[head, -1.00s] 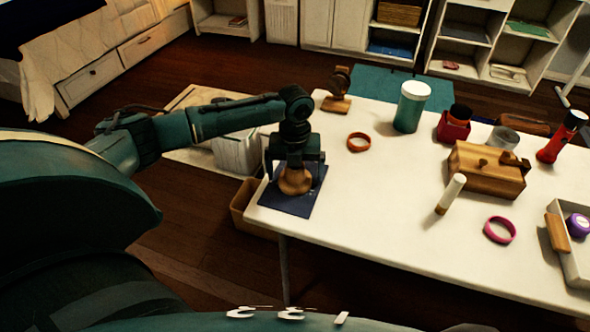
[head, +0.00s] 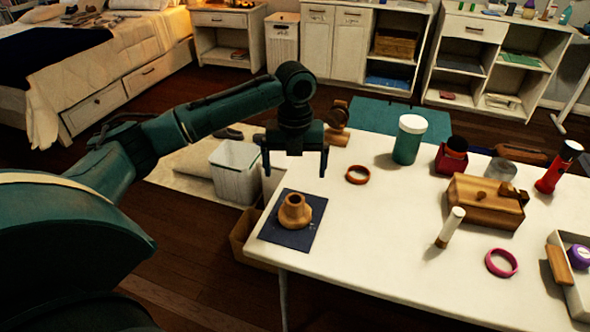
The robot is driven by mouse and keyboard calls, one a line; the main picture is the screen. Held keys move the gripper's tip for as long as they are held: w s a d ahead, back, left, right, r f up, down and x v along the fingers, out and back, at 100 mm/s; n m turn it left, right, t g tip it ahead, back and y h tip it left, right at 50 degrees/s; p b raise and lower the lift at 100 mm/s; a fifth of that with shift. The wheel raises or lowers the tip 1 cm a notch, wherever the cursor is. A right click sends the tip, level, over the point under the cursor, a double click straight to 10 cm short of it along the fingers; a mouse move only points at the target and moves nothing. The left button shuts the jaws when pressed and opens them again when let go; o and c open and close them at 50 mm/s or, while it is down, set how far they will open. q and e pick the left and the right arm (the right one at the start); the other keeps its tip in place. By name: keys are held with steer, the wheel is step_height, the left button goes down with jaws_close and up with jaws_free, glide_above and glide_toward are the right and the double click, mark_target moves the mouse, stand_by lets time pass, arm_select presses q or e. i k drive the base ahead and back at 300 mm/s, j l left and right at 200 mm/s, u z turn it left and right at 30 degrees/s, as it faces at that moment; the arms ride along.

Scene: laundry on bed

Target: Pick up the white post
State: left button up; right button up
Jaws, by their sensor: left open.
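The white post (head: 453,224) stands on the white table (head: 385,228), leaning slightly in the picture. It is a slim white cylinder with a brown lower end. It is right of the table's middle, in front of a wooden box. My left gripper (head: 295,174) is open and empty, its two fingers pointing down. It hangs above the table's left end, well to the left of the post. Below it, a brown wooden vase-shaped piece (head: 295,212) stands on a dark blue mat (head: 287,238). My right gripper is not in view.
Near the post are the wooden box (head: 485,205), a pink ring (head: 501,263) and a tray (head: 575,300) holding a purple-topped item. Farther back are an orange-brown ring (head: 358,175), a green jar (head: 407,146) and a red container (head: 451,158). The table's front middle is clear.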

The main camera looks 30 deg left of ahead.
mark_target(457, 213)
steer(key=k, duration=1)
